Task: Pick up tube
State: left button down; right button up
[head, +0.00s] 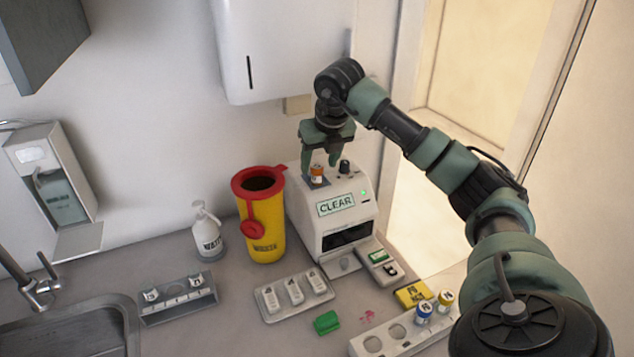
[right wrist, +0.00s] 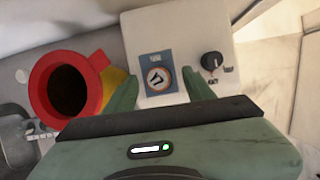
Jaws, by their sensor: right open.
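A tube (head: 317,175) with an orange band stands upright in the top of the white machine marked CLEAR (head: 335,206). In the right wrist view the round end of the tube (right wrist: 158,79) shows from above, inside a blue square. My right gripper (head: 320,167) points down at the machine top, open, with its fingers on either side of the tube. In the right wrist view a gap shows between the tube and each finger. The tube's lower part is hidden in the machine. My left gripper is not in view.
A yellow bin with a red rim (head: 262,222) stands close left of the machine. A knob (right wrist: 211,61) sits beside the tube. A white rack (head: 372,344) with a blue-capped tube (head: 424,312) and a yellow-capped one (head: 445,300) is at front right. A wall dispenser (head: 285,50) hangs behind.

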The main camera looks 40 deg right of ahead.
aim_at(317, 166)
jog(key=shift+a+p+x, duration=0.2)
jog(key=shift+p+x, duration=0.15)
jog(key=shift+x, duration=1.25)
jog(key=shift+s, duration=0.1)
grip_shut()
